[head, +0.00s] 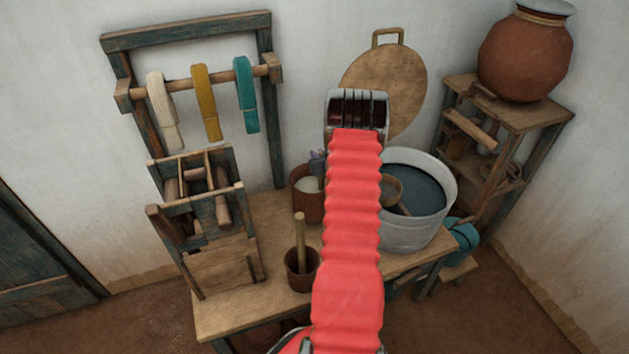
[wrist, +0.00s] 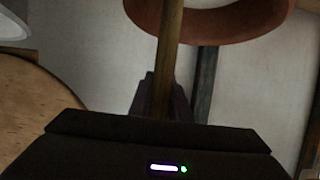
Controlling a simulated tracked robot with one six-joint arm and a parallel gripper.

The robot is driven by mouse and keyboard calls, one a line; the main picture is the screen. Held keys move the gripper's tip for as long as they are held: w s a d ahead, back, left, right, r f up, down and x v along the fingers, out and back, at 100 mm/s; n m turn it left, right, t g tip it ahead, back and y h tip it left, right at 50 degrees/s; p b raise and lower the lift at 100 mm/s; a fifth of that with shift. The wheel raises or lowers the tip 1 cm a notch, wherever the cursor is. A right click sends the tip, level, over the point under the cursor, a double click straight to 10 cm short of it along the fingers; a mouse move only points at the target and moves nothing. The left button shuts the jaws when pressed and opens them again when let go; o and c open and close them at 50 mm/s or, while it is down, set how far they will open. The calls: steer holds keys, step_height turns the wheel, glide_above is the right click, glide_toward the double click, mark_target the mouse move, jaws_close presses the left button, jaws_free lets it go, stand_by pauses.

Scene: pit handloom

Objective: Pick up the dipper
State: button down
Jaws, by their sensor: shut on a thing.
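My gripper (wrist: 160,95) is shut on a thin brown wooden handle in the wrist view, which I take to be the dipper (wrist: 168,50). The handle runs up out of the top of that view, so its far end is out of sight there. In the head view my red arm hides most of the gripper and the handle. A small round brown bowl, apparently the dipper's (head: 391,191), shows just right of my arm, over the left side of the metal tub (head: 405,235). I cannot tell whether it touches the dark liquid.
A terracotta pot with pale contents (head: 308,207) stands left of my arm; its rim shows behind the handle in the wrist view. A smaller pot with a stick (head: 300,275) stands nearer. A yarn frame (head: 190,32) stands left, a round lid (head: 370,75) behind, and a shelf (head: 515,115) right.

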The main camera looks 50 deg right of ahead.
steer(key=shift+r, duration=0.1)
step_height(320, 180, up, 28)
stand_by(0.6)
stand_by(0.5)
